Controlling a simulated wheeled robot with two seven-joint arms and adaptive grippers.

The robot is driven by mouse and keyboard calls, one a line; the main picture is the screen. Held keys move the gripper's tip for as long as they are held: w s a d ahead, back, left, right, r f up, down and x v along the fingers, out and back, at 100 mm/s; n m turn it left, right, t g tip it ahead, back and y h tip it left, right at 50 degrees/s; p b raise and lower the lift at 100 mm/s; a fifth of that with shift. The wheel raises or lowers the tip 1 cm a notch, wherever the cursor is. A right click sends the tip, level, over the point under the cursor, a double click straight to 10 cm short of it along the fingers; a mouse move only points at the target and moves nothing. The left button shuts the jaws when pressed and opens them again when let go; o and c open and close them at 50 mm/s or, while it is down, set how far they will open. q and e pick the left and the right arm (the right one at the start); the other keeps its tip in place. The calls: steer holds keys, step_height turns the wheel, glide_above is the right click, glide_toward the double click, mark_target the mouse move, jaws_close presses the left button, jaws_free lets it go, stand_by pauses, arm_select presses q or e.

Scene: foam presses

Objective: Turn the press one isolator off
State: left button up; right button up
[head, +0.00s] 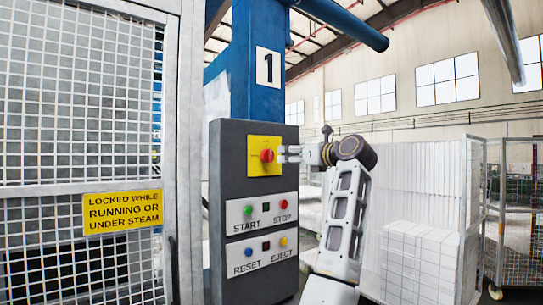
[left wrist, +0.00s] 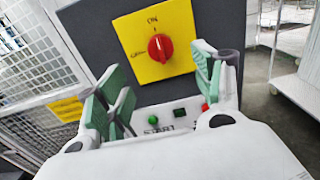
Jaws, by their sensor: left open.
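The press one isolator is a red rotary knob (head: 267,155) on a yellow plate (head: 257,170) at the top of a dark grey control box (head: 230,150). In the left wrist view the knob (left wrist: 160,47) has ON above it and a partly legible label at its left. Its handle looks roughly upright, towards ON. My left gripper (head: 288,153) is just right of the knob in the head view. In the left wrist view its green-padded fingers (left wrist: 162,75) are apart and empty, with the knob beyond and between them. Contact is not visible. My right gripper is not in view.
Below are the START (head: 247,210) and STOP (head: 284,204) buttons, then RESET and EJECT. A mesh guard (head: 80,130) with a yellow warning sign (head: 122,212) stands left. White block stacks (head: 420,250) and a wire cage trolley (head: 520,210) stand right.

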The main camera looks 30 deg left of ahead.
arm_select(q)
steer(key=p, duration=0.1)
glide_toward(271, 155)
steer(key=x, duration=0.3)
steer(key=p+x, duration=0.1)
steer(key=x, duration=0.3)
steer(key=shift+w+a+r, duration=0.1)
steer(key=shift+w+a, duration=0.05)
steer(key=shift+a, duration=0.2)
steer(key=shift+w+a, duration=0.3)
steer(key=shift+a, duration=0.35)
steer(key=shift+w+a, duration=0.15)
steer(key=shift+a, duration=0.25)
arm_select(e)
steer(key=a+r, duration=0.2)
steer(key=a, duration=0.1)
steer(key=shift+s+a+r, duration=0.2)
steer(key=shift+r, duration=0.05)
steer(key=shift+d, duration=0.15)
arm_select(q)
steer(key=c, duration=1)
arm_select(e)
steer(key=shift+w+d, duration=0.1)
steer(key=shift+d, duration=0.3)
